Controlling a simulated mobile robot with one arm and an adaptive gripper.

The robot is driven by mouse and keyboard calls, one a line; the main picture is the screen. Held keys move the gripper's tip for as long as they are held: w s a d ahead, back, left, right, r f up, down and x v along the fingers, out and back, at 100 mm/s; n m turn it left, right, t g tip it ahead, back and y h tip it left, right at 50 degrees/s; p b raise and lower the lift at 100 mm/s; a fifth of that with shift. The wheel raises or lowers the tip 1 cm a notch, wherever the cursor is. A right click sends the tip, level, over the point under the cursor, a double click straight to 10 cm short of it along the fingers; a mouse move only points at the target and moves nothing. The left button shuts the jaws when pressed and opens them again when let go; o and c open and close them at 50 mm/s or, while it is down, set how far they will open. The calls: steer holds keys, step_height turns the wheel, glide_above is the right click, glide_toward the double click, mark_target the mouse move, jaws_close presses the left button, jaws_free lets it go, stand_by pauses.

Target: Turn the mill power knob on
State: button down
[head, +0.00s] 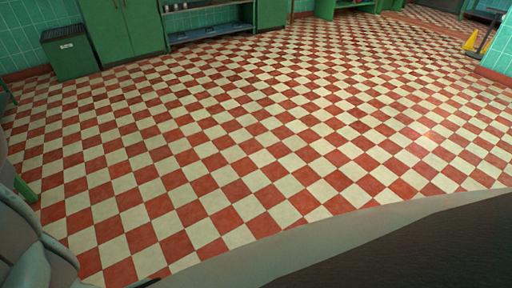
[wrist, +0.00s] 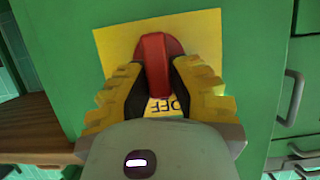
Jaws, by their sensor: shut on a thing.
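The mill power knob (wrist: 154,62) is red and sits on a yellow plate (wrist: 205,24) on a green panel in the wrist view. Part of an "OFF" label shows upside down on the plate below the knob. My gripper (wrist: 156,68) has its yellow and black fingers on both sides of the knob's raised bar, shut on it. The bar stands roughly upright in the picture. The fingers hide much of the plate. The knob and my gripper are not visible in the head view.
In the wrist view, a brown wooden surface (wrist: 35,125) lies at the left and metal handles (wrist: 291,98) at the right. The head view shows a clear red and cream checkered floor (head: 270,130), green cabinets (head: 122,28), a green bin (head: 69,55) and a yellow sign (head: 471,41).

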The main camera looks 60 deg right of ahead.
steer(key=shift+w+d+f+b, duration=0.1)
steer(key=shift+b, duration=0.2)
steer(key=shift+w+d+f+m+b, duration=0.1)
steer(key=shift+w+m+b, duration=0.05)
steer(key=shift+m+b, duration=0.45)
steer(key=shift+w+d+f+m+g+y+b, duration=0.15)
steer(key=shift+m+g+y+b, duration=0.5)
steer(key=shift+m+b, duration=0.45)
steer(key=shift+w+f+m+g+y+b, duration=0.15)
steer(key=shift+m+g+y+b, duration=0.25)
steer(key=shift+m+g+b, duration=0.65)
steer(key=shift+w+d+f+m+g+y+b, duration=0.15)
steer(key=shift+m+g+y+b, duration=0.35)
steer(key=shift+m, duration=1.05)
steer(key=shift+a+r, duration=0.1)
steer(key=c, duration=0.9)
jaws_free()
steer(key=shift+a, duration=0.15)
steer(key=shift+o, duration=0.2)
steer(key=shift+r, duration=0.1)
